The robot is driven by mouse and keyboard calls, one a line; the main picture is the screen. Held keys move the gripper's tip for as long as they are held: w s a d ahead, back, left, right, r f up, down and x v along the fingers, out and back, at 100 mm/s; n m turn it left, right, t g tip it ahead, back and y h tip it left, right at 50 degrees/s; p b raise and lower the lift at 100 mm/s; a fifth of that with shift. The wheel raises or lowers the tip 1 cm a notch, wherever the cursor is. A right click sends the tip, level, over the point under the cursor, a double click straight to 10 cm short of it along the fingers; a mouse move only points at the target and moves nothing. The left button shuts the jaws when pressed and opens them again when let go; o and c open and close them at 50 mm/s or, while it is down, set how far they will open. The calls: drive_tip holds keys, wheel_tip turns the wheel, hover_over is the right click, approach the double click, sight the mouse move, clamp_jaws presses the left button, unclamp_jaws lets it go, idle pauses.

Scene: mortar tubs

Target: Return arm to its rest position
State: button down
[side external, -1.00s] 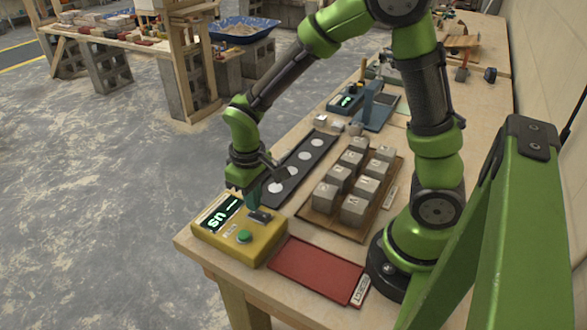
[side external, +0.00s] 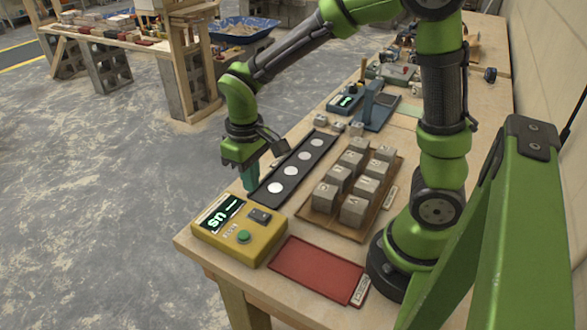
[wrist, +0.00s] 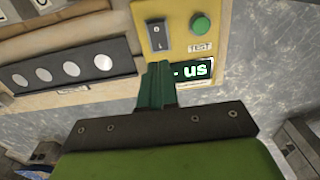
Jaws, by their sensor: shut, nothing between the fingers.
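My gripper (side external: 250,178) is shut and empty. Its teal fingers hang above the table's left edge, between the yellow tester box and the black strip. In the wrist view its closed fingers (wrist: 158,85) show in front of the yellow tester (wrist: 180,12). The yellow tester (side external: 262,238) has a lit display reading "- us", a green button (side external: 243,237) and a dark rocker switch (side external: 260,215). My gripper is apart from the tester.
A black strip with several white discs (side external: 297,165) lies behind the tester. A wooden tray (side external: 306,211) holds several grey cubes. A red tray (side external: 310,257) lies at the front. A blue stand (side external: 371,108), a second display box (side external: 345,103) and loose cubes stand farther back.

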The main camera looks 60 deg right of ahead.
drive_tip(key=s+d+r+m+t+y, duration=0.2)
drive_tip(key=s+r+m+t, duration=0.2)
drive_tip(key=s+r+t, duration=0.3)
drive_tip(key=shift+w+a+r+v, duration=0.25)
drive_tip(key=shift+w+r+v, duration=0.05)
drive_tip(key=shift+v, duration=2.9)
